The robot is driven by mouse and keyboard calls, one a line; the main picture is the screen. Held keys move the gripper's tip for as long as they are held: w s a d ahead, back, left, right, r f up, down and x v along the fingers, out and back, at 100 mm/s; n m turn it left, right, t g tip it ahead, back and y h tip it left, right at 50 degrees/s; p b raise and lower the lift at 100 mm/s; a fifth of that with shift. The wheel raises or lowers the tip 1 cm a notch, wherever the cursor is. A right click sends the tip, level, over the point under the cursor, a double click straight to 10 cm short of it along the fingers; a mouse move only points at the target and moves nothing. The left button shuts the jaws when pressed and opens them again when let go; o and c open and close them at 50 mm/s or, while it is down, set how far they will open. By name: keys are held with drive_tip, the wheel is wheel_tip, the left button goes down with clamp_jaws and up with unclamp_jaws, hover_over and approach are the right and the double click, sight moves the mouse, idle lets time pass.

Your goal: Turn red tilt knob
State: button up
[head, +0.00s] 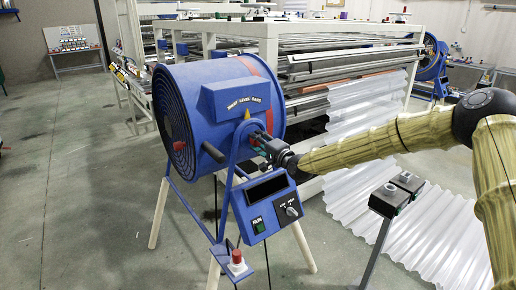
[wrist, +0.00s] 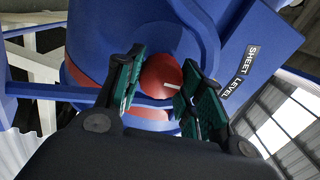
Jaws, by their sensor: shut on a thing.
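The red tilt knob (wrist: 160,72) is round with a short white mark on its face. It sits on the side of the blue drum-shaped machine (head: 222,105). In the wrist view my gripper (wrist: 163,68) has its green-padded fingers on either side of the knob, shut on it. In the head view my gripper (head: 262,143) reaches the drum's side from the right, and only a little red of the knob shows there. The white mark slants slightly from horizontal in the wrist view.
Below the drum is a blue control box (head: 266,207) with a green button and a small dial. A red-topped button (head: 237,257) stands lower. A black handle (head: 213,152) juts from the drum. Corrugated sheets (head: 365,104) lie behind my arm. Open floor (head: 80,180) is at left.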

drive_tip(key=shift+f+m+b, duration=0.1)
drive_tip(key=shift+m+b, duration=0.5)
drive_tip(key=shift+m, duration=0.3)
drive_tip(key=o, duration=1)
drive_tip(key=v, duration=1.2)
